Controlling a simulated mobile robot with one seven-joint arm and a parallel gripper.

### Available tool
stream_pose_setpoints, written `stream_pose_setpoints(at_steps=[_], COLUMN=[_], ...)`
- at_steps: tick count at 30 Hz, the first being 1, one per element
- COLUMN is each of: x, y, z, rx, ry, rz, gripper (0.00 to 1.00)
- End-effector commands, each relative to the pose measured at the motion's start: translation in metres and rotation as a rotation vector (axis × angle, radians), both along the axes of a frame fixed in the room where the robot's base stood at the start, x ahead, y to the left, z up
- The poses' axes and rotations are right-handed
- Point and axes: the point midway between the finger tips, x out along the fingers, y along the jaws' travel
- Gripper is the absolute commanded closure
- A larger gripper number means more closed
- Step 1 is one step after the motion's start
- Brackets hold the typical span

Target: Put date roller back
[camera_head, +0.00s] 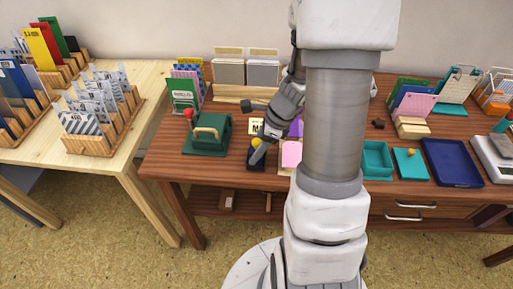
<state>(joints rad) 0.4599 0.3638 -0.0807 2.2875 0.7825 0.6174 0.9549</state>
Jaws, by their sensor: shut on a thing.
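My gripper (261,150) reaches down and left from behind my arm, over the front part of the dark wood table (222,172). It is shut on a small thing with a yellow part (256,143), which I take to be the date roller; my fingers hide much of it. A small dark block or pad (256,165) lies right below the fingers. I cannot tell whether the held thing touches it.
A green device (206,134) with a red knob and wooden handle stands left of my gripper. A pink pad (291,154) is close on the right. Teal trays (376,160) and a blue tray (452,162) lie further right. Card racks line the back.

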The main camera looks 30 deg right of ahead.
Motion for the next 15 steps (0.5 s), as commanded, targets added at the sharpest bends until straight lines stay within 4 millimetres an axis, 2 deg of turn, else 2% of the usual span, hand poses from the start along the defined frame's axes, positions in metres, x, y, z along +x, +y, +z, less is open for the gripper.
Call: stream_pose_setpoints(at_steps=[1,6,15], x=[-0.0001,-0.0001,-0.0001], y=[0.0000,0.0000,0.0000], z=[-0.0023,-0.0012,0.0003], rx=[0.000,0.000,0.000], ry=[0.000,0.000,0.000], rz=[0.000,0.000,0.000], gripper=[0.36,0.08,0.08])
